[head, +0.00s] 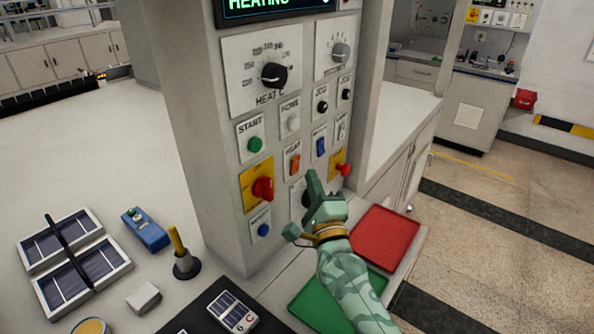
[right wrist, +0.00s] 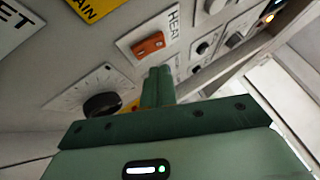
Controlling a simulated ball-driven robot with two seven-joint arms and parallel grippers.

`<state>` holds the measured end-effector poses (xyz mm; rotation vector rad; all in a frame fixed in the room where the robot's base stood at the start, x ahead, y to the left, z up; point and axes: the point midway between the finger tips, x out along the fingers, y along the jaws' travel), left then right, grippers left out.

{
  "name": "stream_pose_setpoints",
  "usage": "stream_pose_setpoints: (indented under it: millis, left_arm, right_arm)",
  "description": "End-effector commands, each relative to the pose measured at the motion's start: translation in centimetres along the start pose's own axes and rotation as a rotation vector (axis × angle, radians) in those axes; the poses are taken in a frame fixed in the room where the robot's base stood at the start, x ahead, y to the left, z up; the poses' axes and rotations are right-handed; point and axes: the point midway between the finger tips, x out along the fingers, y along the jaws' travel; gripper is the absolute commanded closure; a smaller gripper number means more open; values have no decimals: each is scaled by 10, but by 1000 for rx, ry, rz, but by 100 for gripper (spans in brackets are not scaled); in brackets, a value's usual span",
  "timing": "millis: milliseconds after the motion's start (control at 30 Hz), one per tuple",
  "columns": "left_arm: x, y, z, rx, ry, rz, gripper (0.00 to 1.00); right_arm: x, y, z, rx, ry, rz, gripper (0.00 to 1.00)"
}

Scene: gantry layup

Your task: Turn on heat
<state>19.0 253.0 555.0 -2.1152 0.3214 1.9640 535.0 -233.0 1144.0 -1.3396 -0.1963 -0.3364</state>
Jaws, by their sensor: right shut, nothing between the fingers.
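The HEAT switch, an orange-red rocker (head: 294,164) on a white plate, is on the front of the grey control column. It also shows in the right wrist view (right wrist: 149,47), under the word HEAT. My right gripper (head: 313,176) is shut and empty. Its fingertips are just below and to the right of the rocker in the head view, and just below it in the right wrist view (right wrist: 158,78). They look apart from the rocker. The display (head: 270,7) at the top reads HEATING. My left gripper is not in view.
Close around are a blue rocker (head: 320,146), a red rotary knob (head: 263,189) on yellow, a red knob (head: 343,169) and a green START button (head: 255,145). Red (head: 385,236) and green (head: 335,300) trays lie below my arm. A black HEAT dial (head: 274,75) is above.

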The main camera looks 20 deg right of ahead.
Motion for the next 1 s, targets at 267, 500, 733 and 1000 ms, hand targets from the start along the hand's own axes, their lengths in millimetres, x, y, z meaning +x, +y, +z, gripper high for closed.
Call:
stream_pose_setpoints:
  millis: [267,500,733,1000]
  left_arm:
    - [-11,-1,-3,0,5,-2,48]
    - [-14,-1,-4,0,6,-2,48]
    - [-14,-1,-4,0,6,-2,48]
    - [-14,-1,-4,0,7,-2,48]
  right_arm:
    - [-19,-16,-14,-2,0,0,100]
    - [-29,-22,-21,1,0,0,100]
    - [-30,-22,-22,1,0,0,100]
    - [-30,-22,-21,0,0,0,100]
